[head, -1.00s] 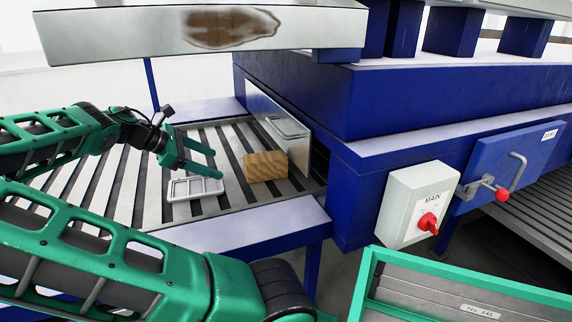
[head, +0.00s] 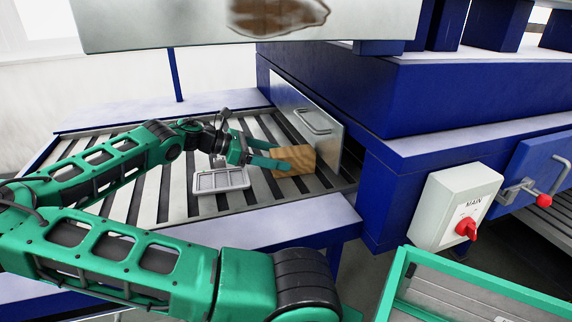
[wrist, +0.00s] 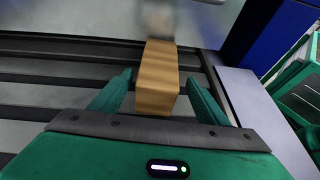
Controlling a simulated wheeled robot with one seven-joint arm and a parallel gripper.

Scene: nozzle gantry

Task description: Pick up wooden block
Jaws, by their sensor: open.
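The wooden block (head: 294,160) is light brown with visible grain and rests on the slatted roller bed, close to the metal plate with a handle. My gripper (head: 268,155) is at its left side in the head view, with its fingers pointing at the block. In the wrist view, the block (wrist: 157,78) stands between the two green fingers of my gripper (wrist: 157,90), with a gap on each side. The gripper is open and holds nothing. In the head view, the near finger hides part of the block's left side.
The metal plate with a handle (head: 308,117) stands behind the block. A blue frame edge (head: 270,222) runs along the front. A switch box (head: 455,207) is at the right.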

